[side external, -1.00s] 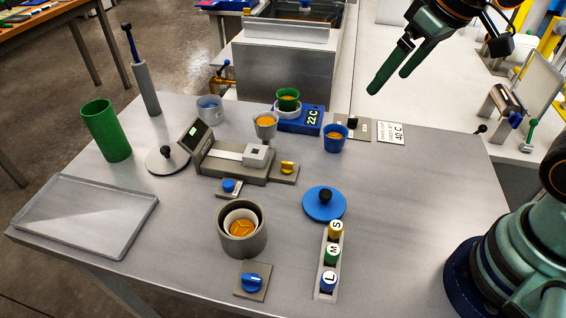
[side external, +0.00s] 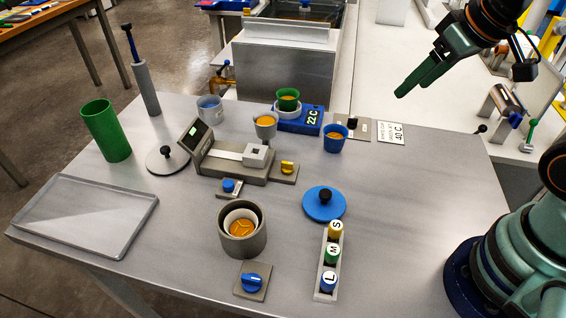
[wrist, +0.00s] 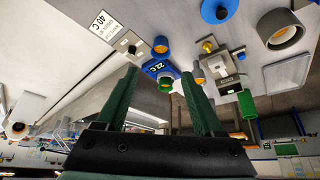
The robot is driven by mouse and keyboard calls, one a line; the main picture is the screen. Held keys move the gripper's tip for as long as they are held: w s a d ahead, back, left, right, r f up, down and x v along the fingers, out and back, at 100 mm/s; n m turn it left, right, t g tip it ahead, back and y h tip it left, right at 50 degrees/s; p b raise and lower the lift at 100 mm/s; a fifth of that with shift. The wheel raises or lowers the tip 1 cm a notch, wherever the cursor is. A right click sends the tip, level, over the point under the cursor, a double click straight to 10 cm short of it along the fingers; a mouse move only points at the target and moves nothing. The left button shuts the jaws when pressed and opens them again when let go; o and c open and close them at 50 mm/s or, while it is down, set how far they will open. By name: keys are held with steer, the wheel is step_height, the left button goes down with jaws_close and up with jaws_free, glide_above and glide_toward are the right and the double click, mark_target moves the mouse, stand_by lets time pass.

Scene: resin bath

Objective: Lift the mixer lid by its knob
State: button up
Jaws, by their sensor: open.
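Two round lids with black knobs lie on the grey table. The blue lid (side external: 313,209) is right of the grey mixing pot (side external: 261,238), its knob (side external: 325,196) upright; it also shows at the top of the wrist view (wrist: 208,12). The pale grey lid (side external: 158,165) lies left of the scale. I cannot tell from labels which is the mixer's. The pot is uncovered, with a white cup of amber resin (side external: 241,229) inside. My gripper (side external: 412,87) is open and empty, high above the table's back right, away from both lids. Both green fingers show in the wrist view (wrist: 160,72).
A scale (side external: 235,160), several cups, and a 22 C block (side external: 299,119) stand at the back. A rack of S, M and L bottles (side external: 331,262) is in front of the blue lid. A green cylinder (side external: 105,132) and tray (side external: 85,218) are left. The table's right side is clear.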

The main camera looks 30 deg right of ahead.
steer(key=n+g, duration=0.6)
steer(key=n, duration=0.5)
glide_above(327, 193)
step_height(327, 193, down, 10)
step_height(327, 193, down, 12)
jaws_close()
